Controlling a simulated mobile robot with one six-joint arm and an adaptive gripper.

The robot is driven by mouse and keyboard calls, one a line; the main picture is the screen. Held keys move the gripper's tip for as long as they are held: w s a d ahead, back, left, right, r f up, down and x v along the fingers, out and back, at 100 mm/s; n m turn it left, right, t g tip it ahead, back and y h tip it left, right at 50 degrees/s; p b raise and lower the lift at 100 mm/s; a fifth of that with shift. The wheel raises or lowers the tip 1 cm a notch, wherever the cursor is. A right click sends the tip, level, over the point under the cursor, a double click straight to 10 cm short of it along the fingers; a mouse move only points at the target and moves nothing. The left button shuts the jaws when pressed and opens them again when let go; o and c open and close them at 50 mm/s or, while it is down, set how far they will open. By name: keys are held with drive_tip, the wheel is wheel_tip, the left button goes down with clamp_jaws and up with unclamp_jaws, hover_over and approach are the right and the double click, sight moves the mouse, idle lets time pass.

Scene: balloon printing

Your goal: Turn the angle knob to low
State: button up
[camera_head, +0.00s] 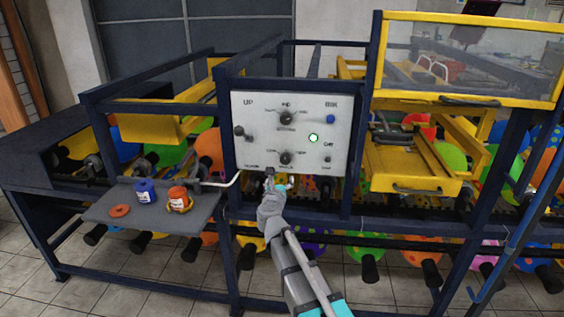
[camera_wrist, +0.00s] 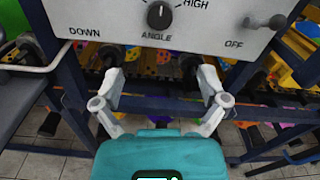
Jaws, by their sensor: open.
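The angle knob (camera_wrist: 159,15) is a dark round knob with a white pointer mark, labelled ANGLE, at the top of the wrist view; the word HIGH shows to its upper right. In the head view the angle knob (camera_head: 285,158) is the lower middle knob on the white control panel (camera_head: 262,133). My gripper (camera_wrist: 162,80) is open and empty, its fingers spread just below the panel's lower edge. In the head view my gripper (camera_head: 279,184) is below the knob and apart from it. The LOW label is outside the wrist view.
The panel also holds an upper knob (camera_head: 286,117), a lever (camera_head: 241,132), a green lit button (camera_head: 313,138), a blue button (camera_head: 330,118) and a lower right switch (camera_head: 327,159). A shelf (camera_head: 108,205) with small jars is at left. A yellow drawer (camera_head: 412,170) is at right.

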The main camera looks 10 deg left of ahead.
sight(285, 161)
drive_tip(key=shift+w, duration=0.1)
drive_tip(key=w, duration=1.3)
drive_tip(key=shift+w+d, duration=0.25)
drive_tip(key=shift+w, duration=0.1)
